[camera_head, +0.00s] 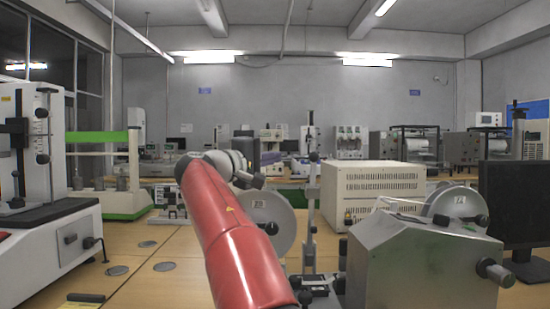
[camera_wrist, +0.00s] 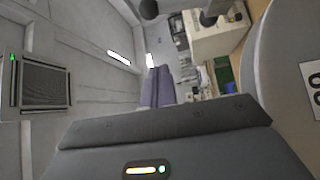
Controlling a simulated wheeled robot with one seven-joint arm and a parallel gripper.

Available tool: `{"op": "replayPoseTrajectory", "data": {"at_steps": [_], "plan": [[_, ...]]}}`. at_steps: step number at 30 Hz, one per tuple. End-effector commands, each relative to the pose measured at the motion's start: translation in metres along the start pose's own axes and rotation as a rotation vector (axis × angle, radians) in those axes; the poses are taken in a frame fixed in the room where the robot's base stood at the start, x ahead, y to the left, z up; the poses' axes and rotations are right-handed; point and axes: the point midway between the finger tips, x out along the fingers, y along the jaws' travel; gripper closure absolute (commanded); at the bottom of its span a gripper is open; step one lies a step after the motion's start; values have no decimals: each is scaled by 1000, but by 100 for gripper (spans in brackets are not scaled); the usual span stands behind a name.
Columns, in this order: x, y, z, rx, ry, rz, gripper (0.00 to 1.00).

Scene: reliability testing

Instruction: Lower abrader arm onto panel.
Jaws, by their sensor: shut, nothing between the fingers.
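My gripper (camera_wrist: 156,72) shows in the wrist view with its two grey fingers together and nothing between them. In the head view my red arm reaches forward over the bench, and I cannot make out the fingertips at its far end. A grey metal tester (camera_head: 420,265) with a round disc (camera_head: 460,207) stands at the right. Another pale disc (camera_head: 284,212) is partly hidden behind my arm. A large pale disc with a numbered label (camera_wrist: 290,75) is close beside my gripper in the wrist view, with a gap to the fingers. I cannot clearly identify the abrader arm or the panel.
A cream box instrument (camera_head: 375,188) stands behind the tester, and a black monitor (camera_head: 515,205) is at the right edge. A white test machine (camera_head: 70,235) stands at the left. The wooden bench (camera_head: 145,275) has bare room left of my arm.

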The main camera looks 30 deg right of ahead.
Motion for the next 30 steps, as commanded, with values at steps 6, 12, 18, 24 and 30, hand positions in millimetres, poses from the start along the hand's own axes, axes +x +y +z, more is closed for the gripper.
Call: {"op": "replayPoseTrajectory", "data": {"at_steps": [6, 12, 18, 24, 30], "plan": [[50, 2, 1, -2, -5, 0, 100], [78, -1, 9, 1, -1, 0, 100], [69, -2, 31, 0, -1, 0, 100], [66, -1, 38, -1, 0, 0, 100], [65, 0, 38, -1, 0, -1, 100]]}}
